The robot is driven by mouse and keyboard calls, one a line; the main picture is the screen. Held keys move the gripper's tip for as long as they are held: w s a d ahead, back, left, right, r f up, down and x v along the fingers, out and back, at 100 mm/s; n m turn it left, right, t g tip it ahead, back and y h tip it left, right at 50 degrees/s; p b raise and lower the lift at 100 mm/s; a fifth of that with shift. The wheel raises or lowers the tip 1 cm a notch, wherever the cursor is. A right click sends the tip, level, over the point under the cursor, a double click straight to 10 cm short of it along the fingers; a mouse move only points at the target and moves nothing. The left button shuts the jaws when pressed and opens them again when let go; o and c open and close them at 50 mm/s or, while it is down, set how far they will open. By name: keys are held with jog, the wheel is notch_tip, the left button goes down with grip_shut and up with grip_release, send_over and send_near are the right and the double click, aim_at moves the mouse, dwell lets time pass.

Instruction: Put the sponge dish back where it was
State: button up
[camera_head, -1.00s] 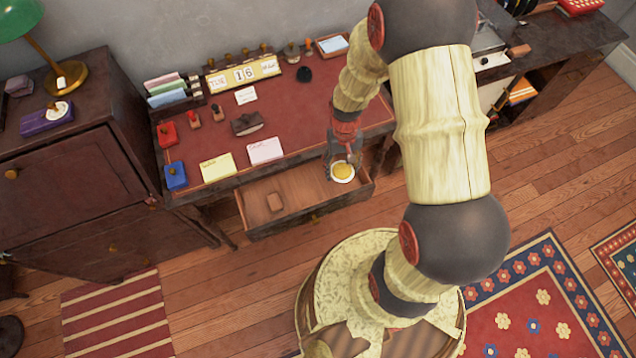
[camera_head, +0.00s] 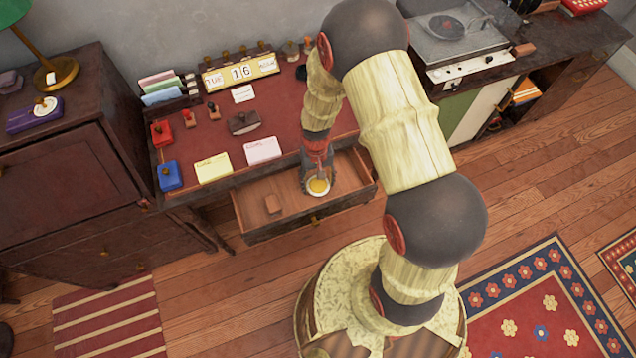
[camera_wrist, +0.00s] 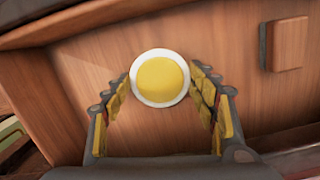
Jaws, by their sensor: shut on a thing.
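The sponge dish (camera_head: 318,187) is a small round white dish with a yellow sponge in it. My gripper (camera_head: 317,172) is shut on it from above, and the dish sits at or just above the floor of the open desk drawer (camera_head: 314,222). I cannot tell whether it touches the wood. In the wrist view the dish (camera_wrist: 160,101) shows between the padded fingertips of my gripper (camera_wrist: 163,80), with the drawer's wooden floor (camera_wrist: 225,60) behind it.
A small brown block (camera_head: 272,204) lies in the drawer's left part. The red desktop (camera_head: 290,110) above holds a calendar (camera_head: 240,72), a yellow card (camera_head: 213,168), a pink card (camera_head: 263,150), a blue stamp pad (camera_head: 170,176) and several stamps. The drawer floor between block and dish is clear.

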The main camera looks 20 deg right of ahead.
jog(key=shift+r, duration=0.1)
jog(key=o, duration=1.5)
jog(key=shift+c, duration=0.2)
